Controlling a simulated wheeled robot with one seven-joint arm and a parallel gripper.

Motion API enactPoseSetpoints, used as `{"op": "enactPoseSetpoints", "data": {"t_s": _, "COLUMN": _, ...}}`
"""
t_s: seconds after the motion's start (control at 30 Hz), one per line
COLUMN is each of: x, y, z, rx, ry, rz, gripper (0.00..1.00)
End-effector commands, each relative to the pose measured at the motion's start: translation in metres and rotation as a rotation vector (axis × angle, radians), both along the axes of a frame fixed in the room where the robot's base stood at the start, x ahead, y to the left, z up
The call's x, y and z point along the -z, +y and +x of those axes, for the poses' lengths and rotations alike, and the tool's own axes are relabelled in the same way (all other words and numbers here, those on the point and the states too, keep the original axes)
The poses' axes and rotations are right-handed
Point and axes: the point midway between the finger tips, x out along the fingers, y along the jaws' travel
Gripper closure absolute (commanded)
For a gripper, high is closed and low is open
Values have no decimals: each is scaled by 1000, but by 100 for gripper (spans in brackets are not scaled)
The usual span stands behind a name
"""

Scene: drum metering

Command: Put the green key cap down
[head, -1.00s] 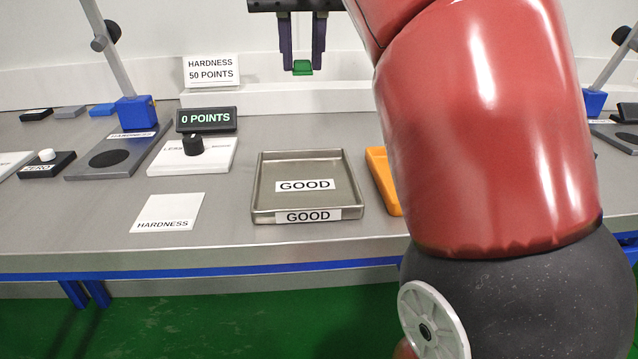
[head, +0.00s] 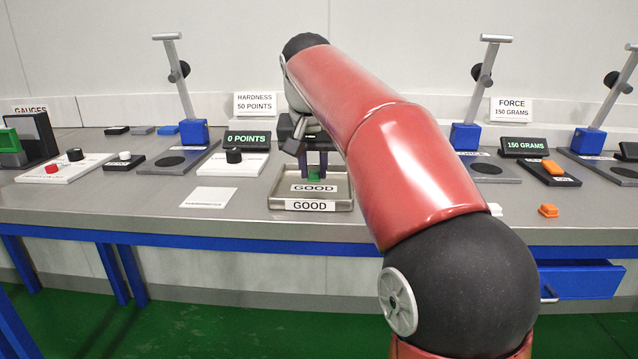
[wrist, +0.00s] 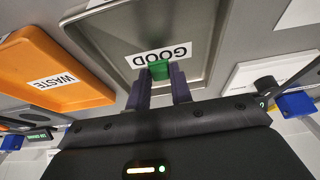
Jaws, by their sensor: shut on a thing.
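The green key cap (head: 314,177) is between the fingers of my gripper (head: 315,170), low over the metal GOOD tray (head: 340,190). In the wrist view the green cap (wrist: 159,70) sits at the fingertips of my gripper (wrist: 158,80), which is shut on it. The cap overlaps the edge of the GOOD label on the tray floor (wrist: 118,35). I cannot tell whether the cap touches the tray floor. My arm hides the right side beyond the tray in the head view.
An orange WASTE tray (wrist: 45,70) lies beside the GOOD tray in the wrist view. A white HARDNESS card (head: 209,196) lies left of the tray. A 0 POINTS display (head: 247,138) stands behind. An orange cap (head: 548,210) lies at the bench's right front.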

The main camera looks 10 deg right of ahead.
Motion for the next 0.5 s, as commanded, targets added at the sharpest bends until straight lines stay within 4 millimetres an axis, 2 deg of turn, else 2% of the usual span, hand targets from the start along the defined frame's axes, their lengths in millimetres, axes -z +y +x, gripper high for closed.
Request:
{"op": "enactPoseSetpoints", "data": {"t_s": 0.03, "x": 17, "y": 1, "z": 1, "rx": -1, "ry": 3, "rz": 0, "gripper": 100}}
{"op": "enactPoseSetpoints", "data": {"t_s": 0.07, "x": 18, "y": 2, "z": 2, "rx": -1, "ry": 3, "rz": 0, "gripper": 100}}
{"op": "enactPoseSetpoints", "data": {"t_s": 0.47, "x": 20, "y": 2, "z": 2, "rx": -1, "ry": 3, "rz": 0, "gripper": 100}}
{"op": "enactPoseSetpoints", "data": {"t_s": 0.5, "x": 20, "y": 2, "z": 2, "rx": -1, "ry": 3, "rz": 0, "gripper": 77}}
